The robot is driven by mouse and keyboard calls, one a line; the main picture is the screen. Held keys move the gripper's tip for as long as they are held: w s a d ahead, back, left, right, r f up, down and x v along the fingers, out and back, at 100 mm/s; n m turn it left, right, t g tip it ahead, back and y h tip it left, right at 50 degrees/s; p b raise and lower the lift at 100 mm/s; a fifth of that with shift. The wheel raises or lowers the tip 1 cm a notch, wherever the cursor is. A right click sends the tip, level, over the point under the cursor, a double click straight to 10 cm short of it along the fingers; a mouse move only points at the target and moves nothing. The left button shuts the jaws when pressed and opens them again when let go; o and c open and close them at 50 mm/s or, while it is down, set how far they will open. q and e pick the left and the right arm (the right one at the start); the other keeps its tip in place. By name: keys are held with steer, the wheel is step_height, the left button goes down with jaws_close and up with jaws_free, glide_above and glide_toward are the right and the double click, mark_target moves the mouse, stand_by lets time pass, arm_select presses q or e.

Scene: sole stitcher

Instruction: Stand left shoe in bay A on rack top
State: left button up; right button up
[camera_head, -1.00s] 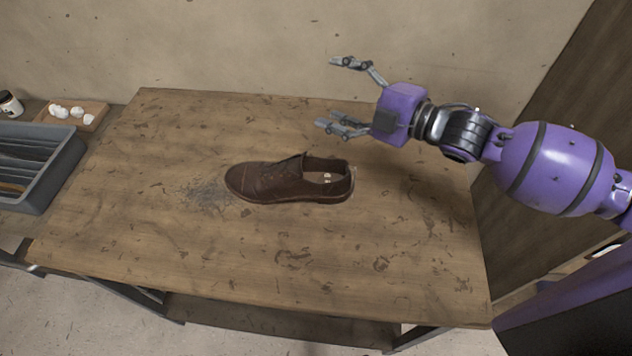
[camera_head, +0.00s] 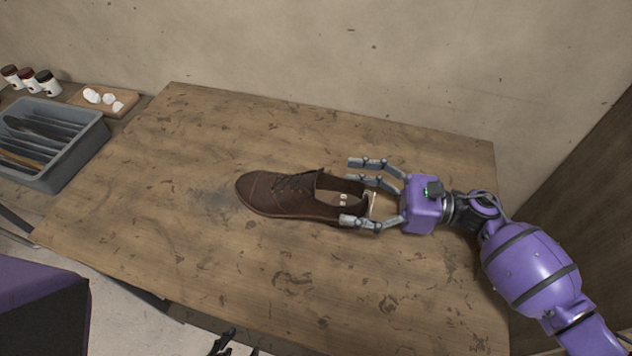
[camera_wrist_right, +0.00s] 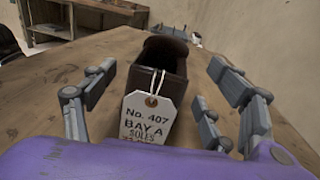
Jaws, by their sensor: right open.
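A brown leather shoe (camera_head: 290,194) lies sole down on the wooden table (camera_head: 150,240), toe to the left and heel to the right. In the right wrist view the shoe (camera_wrist_right: 165,57) has its heel toward me, with a white tag (camera_wrist_right: 150,119) reading "No. 407 BAY A SOLES" hanging there. My right gripper (camera_head: 352,194) is open, its fingers spread on both sides of the heel; I cannot tell whether they touch it. Part of my left gripper (camera_head: 225,342) shows dark at the bottom edge, mostly cut off. No rack top is identifiable.
A grey divided tray (camera_head: 75,150) with tools stands at the left, beside a small wooden board (camera_head: 112,106) with white pieces and several jars (camera_head: 30,80). The table around the shoe is clear. A wall runs behind it. A wooden shelf unit (camera_wrist_right: 75,20) shows far off.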

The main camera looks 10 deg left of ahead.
mark_target(329, 191)
steer(key=a+p, duration=0.1)
steer(key=a, duration=0.3)
steer(key=shift+s+a+r, duration=0.15)
steer(key=shift+a, duration=0.3)
arm_select(q)
steer(key=shift+w+r, duration=0.35)
steer(key=shift+r, duration=0.35)
arm_select(e)
steer(key=shift+f, duration=0.2)
steer(key=shift+c, duration=1.2)
arm_select(q)
steer(key=shift+s+f, duration=0.1)
steer(key=shift+s, duration=0.1)
arm_select(e)
steer(key=shift+r, duration=0.1)
steer(key=c, duration=1.5)
